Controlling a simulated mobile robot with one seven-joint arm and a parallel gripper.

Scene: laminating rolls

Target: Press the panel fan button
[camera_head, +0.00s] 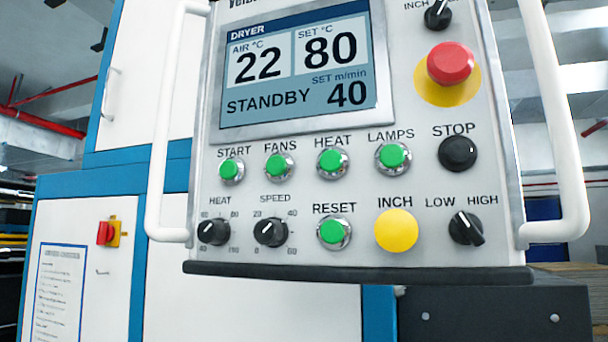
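The control panel (300,165) fills the middle and right of the head view, tilted slightly. The green fans button (279,167) sits under the label FANS in the upper button row. The green start button (231,171) is to its left, and the green heat button (332,163) and lamps button (392,157) are to its right. The display (300,67) reads DRYER, air 22, set 80, STANDBY and 40 m/min. No part of my gripper shows in this view.
White handles (165,130) and (556,110) flank the panel. A red emergency stop (450,64) on yellow, a black stop button (458,153), a green reset button (333,231), a yellow inch button (396,230) and black knobs (270,232) are also on it. Nothing blocks the panel's front.

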